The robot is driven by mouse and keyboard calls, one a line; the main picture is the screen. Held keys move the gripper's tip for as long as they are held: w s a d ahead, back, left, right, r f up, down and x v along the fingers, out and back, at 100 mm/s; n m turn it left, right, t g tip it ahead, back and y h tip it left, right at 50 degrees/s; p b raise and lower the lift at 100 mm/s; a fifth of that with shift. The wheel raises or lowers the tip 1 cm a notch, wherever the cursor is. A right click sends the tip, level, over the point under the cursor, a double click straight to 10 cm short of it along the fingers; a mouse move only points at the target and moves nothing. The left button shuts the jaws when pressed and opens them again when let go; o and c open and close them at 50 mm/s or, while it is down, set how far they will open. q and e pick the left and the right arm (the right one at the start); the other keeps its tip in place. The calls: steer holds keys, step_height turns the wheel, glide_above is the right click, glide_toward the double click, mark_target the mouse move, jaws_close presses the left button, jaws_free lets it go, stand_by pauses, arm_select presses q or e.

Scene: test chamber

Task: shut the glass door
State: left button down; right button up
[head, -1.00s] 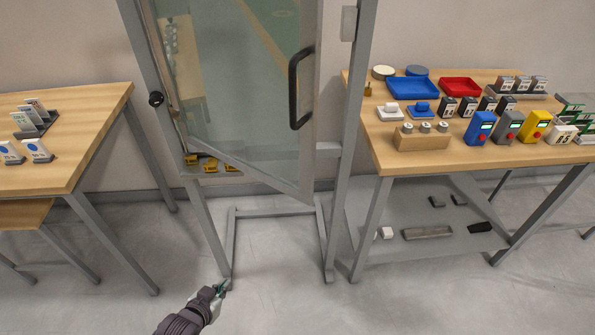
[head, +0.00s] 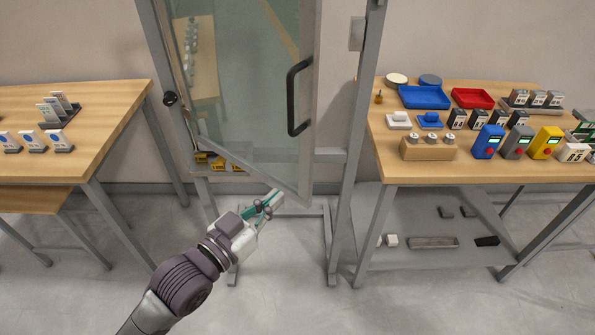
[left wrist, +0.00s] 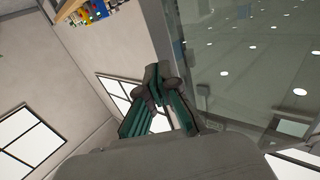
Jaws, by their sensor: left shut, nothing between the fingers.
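The glass door (head: 245,75) stands ajar in its grey metal frame (head: 357,130), swung out toward me from its left side. Its black handle (head: 293,97) is on the right edge of the door. My left gripper (head: 276,198) is shut and empty, just below the door's slanting bottom rail in the head view. I cannot tell whether it touches the rail. In the left wrist view the shut fingers (left wrist: 158,78) show beside the glass pane (left wrist: 250,55), which fills the right. My right gripper is not in view.
A wooden table (head: 450,169) with a blue tray (head: 424,97), a red tray (head: 473,98) and several devices stands right of the frame. Another table (head: 85,115) with small cards stands at left. Yellow items (head: 218,163) sit low behind the glass. Floor in front is clear.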

mark_target(306, 170)
arm_select(q)
steer(key=p+x, duration=0.2)
steer(key=x, duration=0.4)
steer(key=shift+w+d+r, duration=0.15)
steer(key=shift+w+d, duration=0.05)
steer(key=shift+w, duration=0.05)
steer(key=shift+w+d, duration=0.5)
steer(key=shift+w, duration=0.05)
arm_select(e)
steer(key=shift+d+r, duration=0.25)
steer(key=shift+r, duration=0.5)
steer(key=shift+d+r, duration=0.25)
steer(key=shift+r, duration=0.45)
arm_select(q)
steer(key=shift+w, duration=0.1)
